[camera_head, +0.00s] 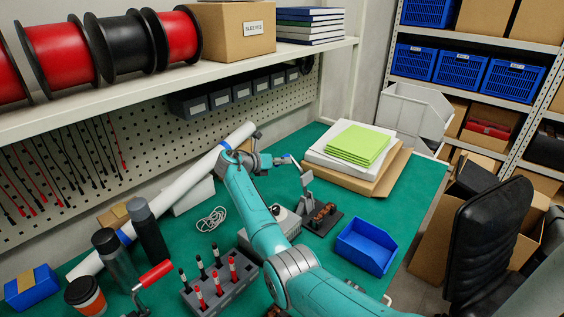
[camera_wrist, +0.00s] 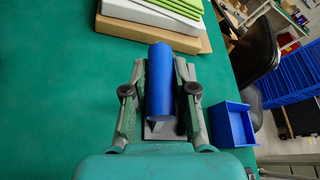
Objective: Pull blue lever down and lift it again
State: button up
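The blue lever handle (camera_wrist: 161,82) is a smooth cylinder. In the wrist view it lies between the two fingers of my gripper (camera_wrist: 160,72). The fingers stand close along both sides of it, with what looks like a narrow gap; contact is hard to judge. The mount stands on a dark base (camera_head: 328,222) with copper-brown parts. My arm hides part of the area around it.
An empty blue bin (camera_head: 366,246) stands right of the mount. Green sheets (camera_head: 357,144) lie on flat boxes behind. A long white roll (camera_head: 180,186) and a grey block with red and black tools (camera_head: 220,287) are to the left. Green table (camera_head: 425,190) is clear at the right.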

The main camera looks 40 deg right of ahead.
jog(key=o, duration=0.4)
jog(key=shift+w, duration=0.1)
jog(key=v, duration=1.2)
jog(key=shift+f, duration=0.1)
